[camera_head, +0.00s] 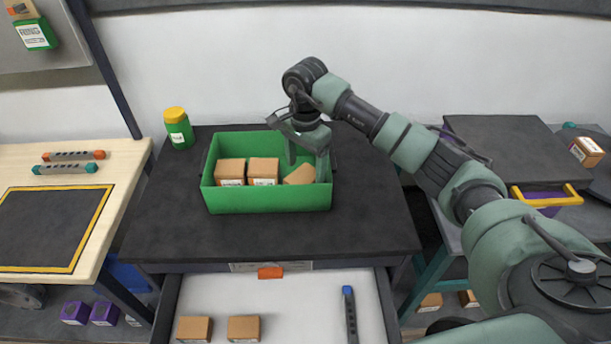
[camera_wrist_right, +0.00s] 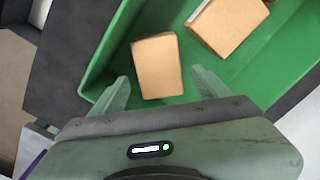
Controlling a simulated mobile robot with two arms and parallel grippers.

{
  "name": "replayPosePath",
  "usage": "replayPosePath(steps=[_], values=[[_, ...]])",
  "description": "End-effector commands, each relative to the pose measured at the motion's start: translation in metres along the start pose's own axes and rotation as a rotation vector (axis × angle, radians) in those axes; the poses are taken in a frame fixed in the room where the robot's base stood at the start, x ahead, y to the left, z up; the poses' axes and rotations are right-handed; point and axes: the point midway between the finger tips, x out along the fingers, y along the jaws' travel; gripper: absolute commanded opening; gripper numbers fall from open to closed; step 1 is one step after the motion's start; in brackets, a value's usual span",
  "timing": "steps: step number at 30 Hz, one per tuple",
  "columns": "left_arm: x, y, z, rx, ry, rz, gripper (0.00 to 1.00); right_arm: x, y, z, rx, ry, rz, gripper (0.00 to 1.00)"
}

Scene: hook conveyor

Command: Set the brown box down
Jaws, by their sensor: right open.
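A brown box (camera_head: 299,175) lies in the right part of the green bin (camera_head: 268,201), turned at an angle to the others. It also shows in the right wrist view (camera_wrist_right: 157,66), resting on the bin floor. My right gripper (camera_head: 308,168) reaches down into the bin at this box. In the wrist view its fingers (camera_wrist_right: 160,90) are open, one on each side of the box's near end, with gaps between. Two more brown boxes, one at the left (camera_head: 230,171) and one in the middle (camera_head: 263,171), sit in the bin. My left gripper is not in view.
The bin stands on a dark table (camera_head: 370,215). A green bottle with a yellow lid (camera_head: 178,128) stands behind left. An open drawer (camera_head: 280,300) below holds two brown boxes (camera_head: 194,329) and a blue-tipped tool (camera_head: 350,314). The tabletop around the bin is mostly clear.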

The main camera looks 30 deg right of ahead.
Motion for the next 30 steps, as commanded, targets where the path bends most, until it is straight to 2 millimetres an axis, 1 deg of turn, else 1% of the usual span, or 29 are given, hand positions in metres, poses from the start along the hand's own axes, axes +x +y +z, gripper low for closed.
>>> replayPosePath(steps=[1,6,9,12,15,18,30], values=[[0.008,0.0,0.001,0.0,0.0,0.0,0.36,-0.01,-0.001,-0.001,0.0,0.004,-0.005,0.76],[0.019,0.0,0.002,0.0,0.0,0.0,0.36,-0.047,-0.001,-0.001,0.001,0.003,-0.006,0.76],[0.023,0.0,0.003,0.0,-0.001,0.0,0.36,-0.064,-0.001,-0.001,0.001,0.002,-0.004,0.76],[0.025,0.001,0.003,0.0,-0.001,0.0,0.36,-0.076,-0.001,0.0,0.0,0.002,-0.002,0.76],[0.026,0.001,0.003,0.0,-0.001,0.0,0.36,-0.083,0.0,0.0,0.0,0.001,0.0,0.76],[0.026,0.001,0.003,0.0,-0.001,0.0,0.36,-0.085,0.0,0.0,0.0,0.0,0.001,0.76],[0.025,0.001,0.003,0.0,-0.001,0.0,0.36,-0.085,0.0,0.0,0.001,0.0,0.001,0.76]])
